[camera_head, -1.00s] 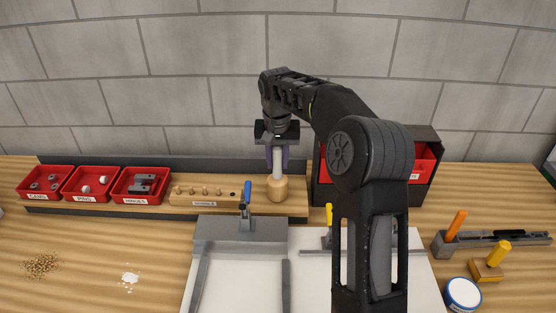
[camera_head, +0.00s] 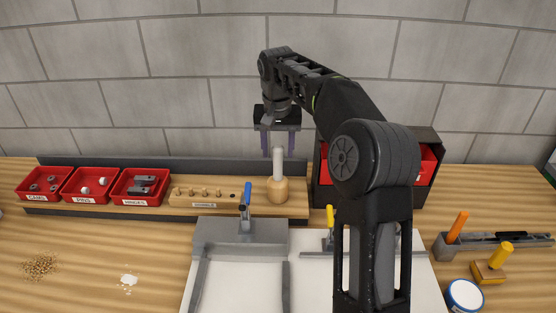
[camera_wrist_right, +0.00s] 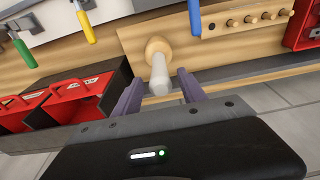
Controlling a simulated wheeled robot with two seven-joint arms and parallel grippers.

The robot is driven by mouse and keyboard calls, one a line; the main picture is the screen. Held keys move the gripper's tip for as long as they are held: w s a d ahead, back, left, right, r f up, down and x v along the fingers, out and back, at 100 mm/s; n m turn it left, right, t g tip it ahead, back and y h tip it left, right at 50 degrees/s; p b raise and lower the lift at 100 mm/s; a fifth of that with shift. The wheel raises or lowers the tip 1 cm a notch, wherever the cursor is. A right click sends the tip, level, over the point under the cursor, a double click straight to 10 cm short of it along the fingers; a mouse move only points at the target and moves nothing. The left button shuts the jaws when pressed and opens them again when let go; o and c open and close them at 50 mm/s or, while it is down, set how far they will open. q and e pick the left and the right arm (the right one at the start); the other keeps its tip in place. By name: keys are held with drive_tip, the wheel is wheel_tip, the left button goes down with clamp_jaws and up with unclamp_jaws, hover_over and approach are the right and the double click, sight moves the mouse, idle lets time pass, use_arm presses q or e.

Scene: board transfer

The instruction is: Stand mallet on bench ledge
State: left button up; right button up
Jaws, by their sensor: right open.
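The mallet (camera_head: 278,188) stands upright on the wooden bench ledge (camera_head: 296,208), its round wooden head down and its pale handle pointing up. It also shows in the right wrist view (camera_wrist_right: 158,62), with the handle end toward the gripper. My right gripper (camera_head: 279,152) is open above the mallet, its purple fingers on either side of the handle's top end and apart from it. In the right wrist view the open fingers (camera_wrist_right: 158,92) show with a gap around the handle tip. My left gripper is not in view.
Left of the mallet on the ledge are a peg block (camera_head: 205,197) and red bins (camera_head: 140,186). A dark rack with red drawers (camera_head: 425,165) stands close on the right. A blue-handled clamp (camera_head: 246,195) is in front, by a white board (camera_head: 240,280).

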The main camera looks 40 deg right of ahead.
drive_tip(key=shift+s+a+r, duration=0.1)
drive_tip(key=shift+s+r, duration=0.1)
drive_tip(key=shift+r, duration=1.2)
drive_tip(key=shift+f, duration=0.1)
